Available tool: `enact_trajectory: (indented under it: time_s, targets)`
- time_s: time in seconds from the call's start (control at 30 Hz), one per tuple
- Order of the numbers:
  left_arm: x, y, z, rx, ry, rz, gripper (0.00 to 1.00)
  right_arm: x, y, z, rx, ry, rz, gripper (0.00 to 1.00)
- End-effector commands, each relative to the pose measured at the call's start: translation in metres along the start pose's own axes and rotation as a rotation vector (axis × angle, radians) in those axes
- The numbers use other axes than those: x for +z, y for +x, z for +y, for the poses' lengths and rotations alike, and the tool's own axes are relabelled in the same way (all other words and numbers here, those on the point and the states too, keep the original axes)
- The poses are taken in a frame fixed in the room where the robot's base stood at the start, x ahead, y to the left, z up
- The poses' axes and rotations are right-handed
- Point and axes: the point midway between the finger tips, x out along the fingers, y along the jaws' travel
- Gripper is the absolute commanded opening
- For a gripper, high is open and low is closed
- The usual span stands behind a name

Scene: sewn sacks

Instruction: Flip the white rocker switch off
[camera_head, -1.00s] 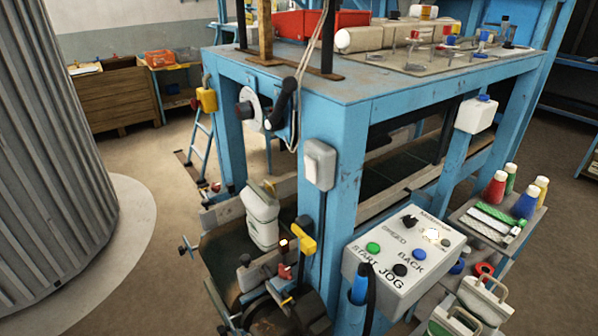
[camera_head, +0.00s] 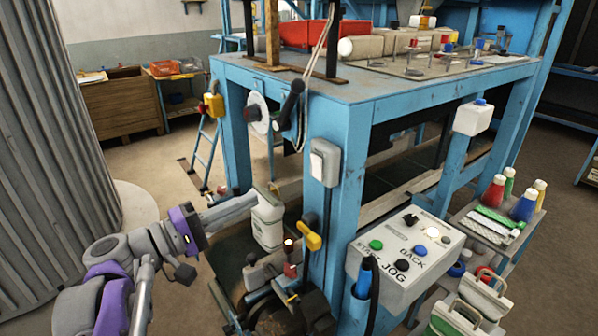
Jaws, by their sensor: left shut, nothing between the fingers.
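The white rocker switch (camera_head: 324,162) is a pale plate in a grey box on the blue front post, left of the post's middle. It is small here, and I cannot tell which half of the rocker is pressed in. My left arm, grey with purple bands, comes in from the lower left. My left gripper (camera_head: 244,204) points right towards the post; it is shut and empty. It is well left of the switch, lower in the picture and apart from it. Its tip is hard to make out beside the white sack. My right gripper is out of view.
A yellow handle (camera_head: 309,236) juts below the switch. A control box (camera_head: 405,252) with several buttons is at the lower right. A black crank handle (camera_head: 291,103) and hanging cord are up left of the switch.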

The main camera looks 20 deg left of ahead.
Motion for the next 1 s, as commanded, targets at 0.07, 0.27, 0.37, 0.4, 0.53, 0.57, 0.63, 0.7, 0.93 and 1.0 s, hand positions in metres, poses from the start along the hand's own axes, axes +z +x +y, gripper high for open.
enact_trajectory:
  time_s: [0.07, 0.27, 0.37, 0.4, 0.53, 0.57, 0.63, 0.7, 0.93, 1.0]
  targets:
    - [-0.005, -0.002, 0.007, 0.024, -0.001, 0.008, 0.00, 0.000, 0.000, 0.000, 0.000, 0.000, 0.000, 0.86]
    - [-0.006, -0.003, 0.009, 0.032, -0.001, 0.009, 0.00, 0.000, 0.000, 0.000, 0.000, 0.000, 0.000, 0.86]
    - [-0.005, -0.003, 0.009, 0.032, -0.002, 0.009, 0.00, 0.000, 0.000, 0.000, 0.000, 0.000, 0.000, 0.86]
    - [-0.005, -0.002, 0.009, 0.032, -0.002, 0.008, 0.00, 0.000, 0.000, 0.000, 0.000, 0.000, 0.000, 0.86]
    - [-0.005, 0.004, 0.009, 0.032, -0.002, 0.006, 0.00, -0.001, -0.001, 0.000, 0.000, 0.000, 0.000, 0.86]
    - [-0.005, 0.007, 0.009, 0.032, -0.002, 0.005, 0.00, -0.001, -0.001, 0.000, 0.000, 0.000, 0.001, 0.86]
    - [-0.004, 0.018, 0.010, 0.032, -0.002, 0.003, 0.00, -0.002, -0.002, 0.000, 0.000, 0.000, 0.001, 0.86]
    - [-0.004, 0.031, 0.011, 0.032, -0.003, 0.002, 0.00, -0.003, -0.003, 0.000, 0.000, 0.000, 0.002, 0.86]
    - [-0.004, 0.081, 0.013, 0.032, -0.004, 0.002, 0.00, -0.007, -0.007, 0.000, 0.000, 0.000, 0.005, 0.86]
    - [-0.005, 0.095, 0.013, 0.032, -0.003, 0.003, 0.00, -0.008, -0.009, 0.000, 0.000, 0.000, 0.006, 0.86]
